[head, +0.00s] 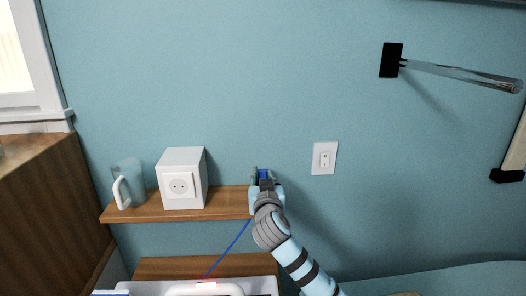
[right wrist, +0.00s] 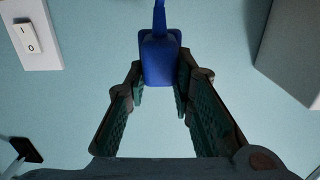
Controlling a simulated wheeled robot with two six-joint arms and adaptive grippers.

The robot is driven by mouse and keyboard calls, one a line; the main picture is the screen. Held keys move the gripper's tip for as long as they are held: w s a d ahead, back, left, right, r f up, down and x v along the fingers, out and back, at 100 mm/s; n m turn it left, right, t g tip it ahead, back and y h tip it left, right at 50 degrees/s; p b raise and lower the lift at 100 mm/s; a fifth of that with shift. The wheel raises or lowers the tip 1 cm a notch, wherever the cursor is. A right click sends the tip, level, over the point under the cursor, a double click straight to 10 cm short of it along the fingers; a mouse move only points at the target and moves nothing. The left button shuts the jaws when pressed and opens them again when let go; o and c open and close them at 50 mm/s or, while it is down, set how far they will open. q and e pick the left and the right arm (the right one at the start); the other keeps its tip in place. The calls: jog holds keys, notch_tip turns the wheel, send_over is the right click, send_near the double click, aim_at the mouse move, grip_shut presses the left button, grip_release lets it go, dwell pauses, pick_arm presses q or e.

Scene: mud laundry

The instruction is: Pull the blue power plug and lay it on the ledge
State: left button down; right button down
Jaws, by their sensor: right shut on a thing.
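The blue power plug (right wrist: 160,58) is between the fingertips of my right gripper (right wrist: 160,80), which is shut on it. In the head view the right gripper (head: 264,178) shows at the right end of the wooden ledge (head: 228,202), with a bit of the blue plug (head: 265,174) between its fingers. The white socket box (head: 182,160) stands on the ledge to the left, its socket face (head: 180,186) empty and apart from the plug. A blue cord (head: 230,247) runs down from near the gripper. I cannot tell whether the plug touches the ledge. My left gripper is out of view.
A clear pitcher with a white handle (head: 122,187) stands at the ledge's left end. A light switch (head: 324,158) is on the wall to the right. A black bracket with a clear rod (head: 391,61) sticks out higher up. The ledge is bare between box and gripper.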

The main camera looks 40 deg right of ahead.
notch_tip(320, 180, down, 7)
jog(key=b, duration=0.6)
jog(key=shift+w+r, duration=0.15)
jog(key=shift+r, duration=0.1)
jog(key=c, duration=1.3)
grip_release()
jog(key=shift+a, duration=0.1)
jog(key=v, duration=1.2)
